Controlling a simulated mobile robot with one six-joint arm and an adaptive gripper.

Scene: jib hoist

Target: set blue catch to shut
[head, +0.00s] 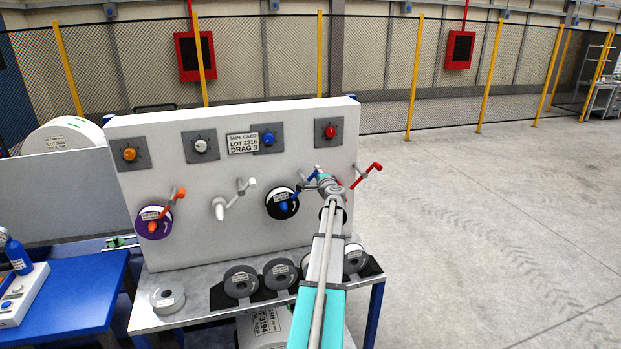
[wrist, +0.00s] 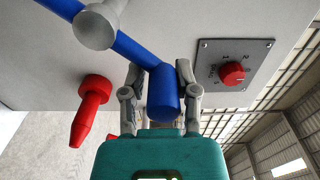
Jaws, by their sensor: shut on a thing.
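The blue catch (head: 290,204) is a blue crank-like lever on the white panel, at a spindle with a dark tape roll. Its arm slants up and right towards my gripper (head: 321,177). In the wrist view the blue bar (wrist: 137,48) runs from the upper left, past a pale round part (wrist: 97,26), to a thick blue grip end (wrist: 163,98). My gripper (wrist: 160,72) is shut on this grip end, one finger on each side. In the head view my wrist partly hides the grip end.
A red crank (head: 366,175) stands close right of my gripper. A white crank (head: 236,196) and an orange crank (head: 167,209) are to the left. Dials line the panel (head: 215,118) top, including a blue one (head: 268,139). Several tape rolls lie on the bench below. Open floor lies right.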

